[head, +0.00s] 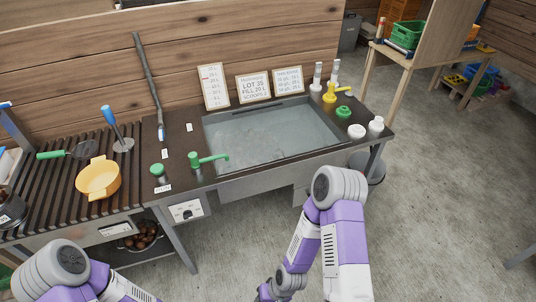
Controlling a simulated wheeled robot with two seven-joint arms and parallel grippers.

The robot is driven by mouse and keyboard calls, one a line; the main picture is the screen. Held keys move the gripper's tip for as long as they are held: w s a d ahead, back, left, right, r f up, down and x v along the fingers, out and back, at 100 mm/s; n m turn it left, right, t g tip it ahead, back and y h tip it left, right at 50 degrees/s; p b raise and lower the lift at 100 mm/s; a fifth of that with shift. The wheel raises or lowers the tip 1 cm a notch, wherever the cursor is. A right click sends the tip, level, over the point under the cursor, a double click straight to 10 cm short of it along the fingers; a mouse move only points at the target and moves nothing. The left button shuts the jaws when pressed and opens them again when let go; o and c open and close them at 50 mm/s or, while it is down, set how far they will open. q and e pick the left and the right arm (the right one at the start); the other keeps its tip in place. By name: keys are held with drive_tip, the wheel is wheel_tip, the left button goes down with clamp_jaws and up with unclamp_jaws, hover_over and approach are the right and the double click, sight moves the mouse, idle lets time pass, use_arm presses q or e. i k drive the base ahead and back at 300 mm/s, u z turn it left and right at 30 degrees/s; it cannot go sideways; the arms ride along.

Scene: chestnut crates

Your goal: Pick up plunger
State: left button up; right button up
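The likely plunger is a tool with a blue handle (110,116) and a pale round disc (123,145) at its foot. It stands slightly tilted on the slatted left part of the bench, behind the yellow colander. Nothing holds it. My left arm comes in at the bottom left and my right arm at the bottom centre.
A yellow colander (98,178) and a green-handled skimmer (52,154) lie near the tool. A long dark pole (148,75) leans on the wall to its right. A water-filled basin (295,108) takes up the bench's right part. Open floor lies at right.

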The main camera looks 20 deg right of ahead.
sight(123, 144)
drive_tip(key=z, duration=0.45)
drive_tip(key=k, duration=0.3)
drive_tip(key=u, duration=1.4)
drive_tip(key=i, duration=0.75)
drive_tip(key=z, duration=0.8)
drive_tip(key=i, duration=0.5)
drive_tip(key=z, duration=0.6)
